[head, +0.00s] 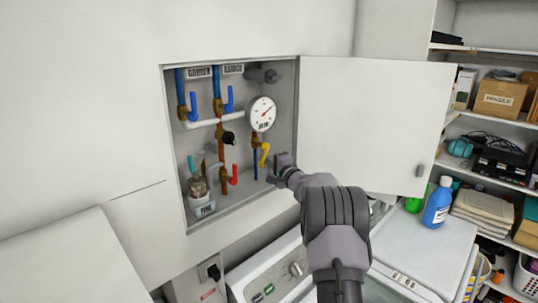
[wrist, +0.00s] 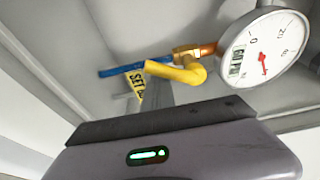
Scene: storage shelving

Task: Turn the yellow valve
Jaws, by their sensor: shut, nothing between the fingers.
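The yellow valve (head: 265,153) has a bent yellow handle on a brass fitting, low on the right inside the open wall cabinet (head: 248,190). In the wrist view the yellow valve (wrist: 178,73) lies just beyond my gripper, with a blue pipe (wrist: 118,70) and a yellow tag (wrist: 137,84) beside it. My gripper (head: 272,178) is at the cabinet's lower right opening, just below and right of the valve handle. It is shut with nothing held. In the wrist view my gripper (wrist: 158,92) hides part of the space below the handle; I cannot tell whether they touch.
A round gauge (head: 262,113) hangs above the valve. Blue handles (head: 229,99), a red handle (head: 234,175) and pipes fill the cabinet's left and middle. The cabinet door (head: 375,120) stands open on the right. White machines (head: 270,280) stand below.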

